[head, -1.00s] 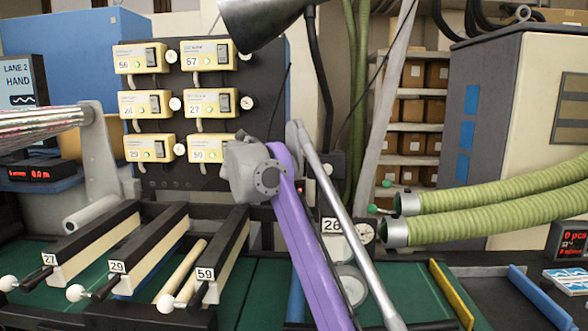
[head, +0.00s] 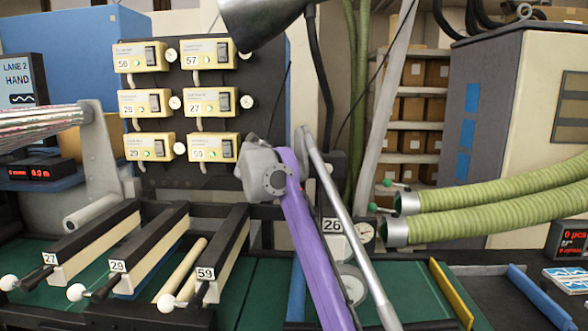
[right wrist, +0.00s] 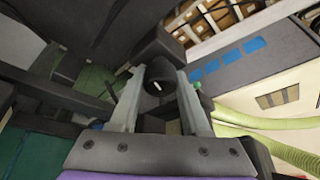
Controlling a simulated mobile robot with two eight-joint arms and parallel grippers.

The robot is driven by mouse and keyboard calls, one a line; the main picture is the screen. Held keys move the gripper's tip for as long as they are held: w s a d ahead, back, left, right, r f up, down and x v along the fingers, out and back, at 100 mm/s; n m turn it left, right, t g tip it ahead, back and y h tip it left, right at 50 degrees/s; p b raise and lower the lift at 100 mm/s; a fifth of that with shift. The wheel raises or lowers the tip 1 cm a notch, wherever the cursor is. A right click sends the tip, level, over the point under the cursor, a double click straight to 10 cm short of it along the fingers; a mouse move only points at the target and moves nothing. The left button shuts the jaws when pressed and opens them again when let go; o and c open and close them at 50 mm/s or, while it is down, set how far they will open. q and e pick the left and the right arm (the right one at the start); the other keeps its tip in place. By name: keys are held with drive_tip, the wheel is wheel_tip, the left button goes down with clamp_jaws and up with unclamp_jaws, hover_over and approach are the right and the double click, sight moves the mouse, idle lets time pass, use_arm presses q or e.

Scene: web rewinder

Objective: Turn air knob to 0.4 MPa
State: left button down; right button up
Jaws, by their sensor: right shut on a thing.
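A black round knob (right wrist: 160,76), which looks like the air knob, sits between the two grey fingers of my right gripper (right wrist: 159,84) in the right wrist view. The fingers are shut on its sides. In the head view my purple right arm reaches up to the machine's dark post, and its grey wrist (head: 268,172) hides the knob and the fingertips. My left gripper is out of view.
A grey bar slants across the post beside my arm. Two green hoses (head: 490,205) come in from the right. Three levers marked 27, 29 and 59 (head: 205,273) stand at lower left. A panel of yellow switch boxes (head: 208,102) is behind. A lamp hood (head: 262,20) hangs above.

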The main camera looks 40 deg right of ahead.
clamp_jaws()
drive_tip(key=shift+r+m+y, duration=0.15)
drive_tip(key=shift+m+y, duration=0.15)
drive_tip(key=shift+m, duration=0.2)
drive_tip(key=shift+m+t+y, duration=0.5)
drive_tip(key=shift+m+y, duration=0.2)
drive_tip(key=shift+m, duration=0.2)
drive_tip(key=o, duration=1)
unclamp_jaws()
drive_tip(key=v, duration=1)
drive_tip(key=shift+s+a, duration=0.2)
drive_tip(key=shift+a, duration=0.1)
